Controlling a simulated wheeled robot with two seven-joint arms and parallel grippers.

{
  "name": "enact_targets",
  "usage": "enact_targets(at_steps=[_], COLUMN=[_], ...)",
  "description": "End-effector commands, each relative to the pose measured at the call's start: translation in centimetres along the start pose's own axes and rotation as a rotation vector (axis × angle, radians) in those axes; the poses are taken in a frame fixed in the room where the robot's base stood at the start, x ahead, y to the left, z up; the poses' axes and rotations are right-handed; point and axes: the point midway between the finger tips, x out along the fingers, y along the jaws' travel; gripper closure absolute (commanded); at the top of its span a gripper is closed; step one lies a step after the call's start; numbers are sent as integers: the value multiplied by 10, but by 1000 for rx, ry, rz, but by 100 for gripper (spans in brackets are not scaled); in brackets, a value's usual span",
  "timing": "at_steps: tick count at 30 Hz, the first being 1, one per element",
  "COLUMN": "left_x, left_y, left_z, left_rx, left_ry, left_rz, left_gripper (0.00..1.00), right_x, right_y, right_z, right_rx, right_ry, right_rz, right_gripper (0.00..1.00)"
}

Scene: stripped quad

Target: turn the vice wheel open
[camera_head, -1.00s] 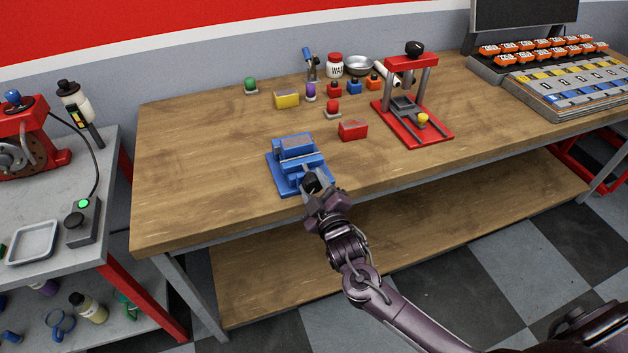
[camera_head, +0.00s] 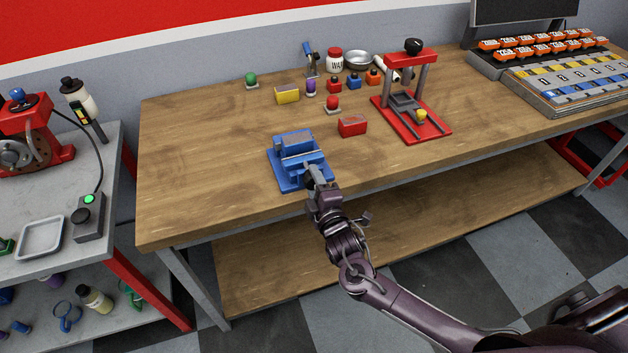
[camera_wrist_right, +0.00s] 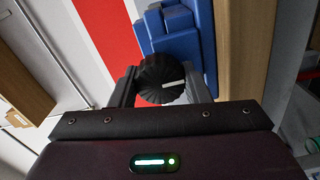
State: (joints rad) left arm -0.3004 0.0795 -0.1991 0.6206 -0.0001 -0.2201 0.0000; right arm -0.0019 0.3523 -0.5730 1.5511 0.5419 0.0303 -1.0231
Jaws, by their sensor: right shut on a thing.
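The blue vice (camera_head: 299,148) stands near the front edge of the wooden bench. Its black ribbed wheel (camera_wrist_right: 162,72), with a pale mark on its face, is in the middle of the right wrist view, in front of the blue vice body (camera_wrist_right: 176,35). My right gripper (camera_head: 315,173) is at the front of the vice and hides most of the wheel in the head view. In the right wrist view the fingers of this gripper (camera_wrist_right: 163,86) are shut on the wheel, one on each side. My left gripper is not in view.
A red block (camera_head: 352,126) lies right of the vice, and a red press (camera_head: 412,95) stands beyond it. Several small buttons and blocks sit behind. The bench top (camera_head: 200,180) left of the vice is clear. A grey side table (camera_head: 60,270) is at the left.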

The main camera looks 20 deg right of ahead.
Motion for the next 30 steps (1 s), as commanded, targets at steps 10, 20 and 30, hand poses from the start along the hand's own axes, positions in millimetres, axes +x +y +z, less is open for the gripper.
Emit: enact_targets(at_steps=[10, 20, 30], left_x=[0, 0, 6], left_y=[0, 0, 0], left_z=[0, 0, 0], left_rx=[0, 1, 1], left_ry=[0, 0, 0], left_rz=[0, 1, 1], left_gripper=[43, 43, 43], right_x=[0, 0, -21], right_y=[0, 0, -3], right_z=[0, 0, 1], right_rx=[-7, -5, -5], right_ry=[0, 0, 1], right_rz=[0, 0, -3], right_gripper=[80, 35, 35])
